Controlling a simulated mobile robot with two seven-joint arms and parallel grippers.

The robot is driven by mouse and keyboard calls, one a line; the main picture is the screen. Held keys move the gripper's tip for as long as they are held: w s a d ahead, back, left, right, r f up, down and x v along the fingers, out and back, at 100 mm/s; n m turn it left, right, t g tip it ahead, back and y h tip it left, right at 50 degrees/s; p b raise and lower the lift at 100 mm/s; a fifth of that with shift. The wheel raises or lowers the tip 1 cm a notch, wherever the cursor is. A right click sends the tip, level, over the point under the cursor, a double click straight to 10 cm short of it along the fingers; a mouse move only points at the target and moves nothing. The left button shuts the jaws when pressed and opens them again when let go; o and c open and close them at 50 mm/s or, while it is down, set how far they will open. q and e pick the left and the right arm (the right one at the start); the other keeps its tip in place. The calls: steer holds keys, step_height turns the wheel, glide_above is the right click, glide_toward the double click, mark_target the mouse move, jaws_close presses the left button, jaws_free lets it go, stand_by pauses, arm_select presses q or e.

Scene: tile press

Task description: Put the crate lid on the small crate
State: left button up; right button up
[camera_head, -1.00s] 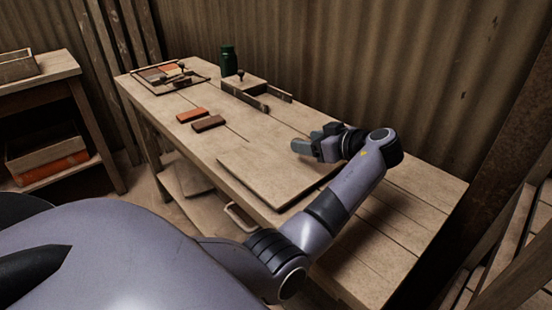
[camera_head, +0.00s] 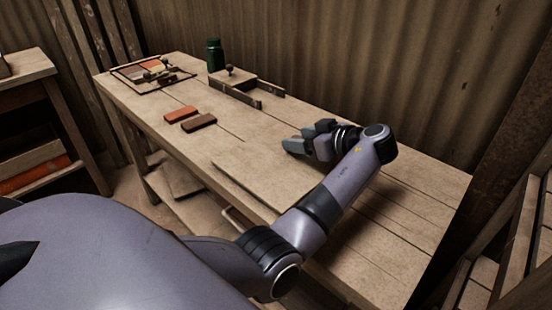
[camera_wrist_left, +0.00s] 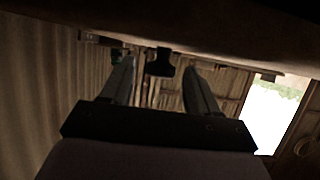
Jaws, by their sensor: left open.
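My left gripper (camera_head: 309,143) is open and empty, low over the right part of the bench. A flat wooden board (camera_head: 245,172) lies beneath it and to its left; I cannot tell if this is the crate lid. In the left wrist view the fingers (camera_wrist_left: 160,78) are spread, with a dark knob-like shape (camera_wrist_left: 160,62) between them at a distance I cannot judge. A wooden block with a dark knob (camera_head: 231,74) stands at the back of the bench. A small crate (camera_head: 32,160) may be the one on the left side shelf, partly cut off. My right gripper is not in view.
An orange tile (camera_head: 181,113) and a brown tile (camera_head: 199,122) lie mid-bench. A framed tray (camera_head: 152,73) with tiles is at the far left end, and a green jar (camera_head: 215,55) stands at the back. A corrugated wall closes off the back. The bench's right end is clear.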

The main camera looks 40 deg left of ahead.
arm_select(q)
jaws_close()
stand_by(0.3)
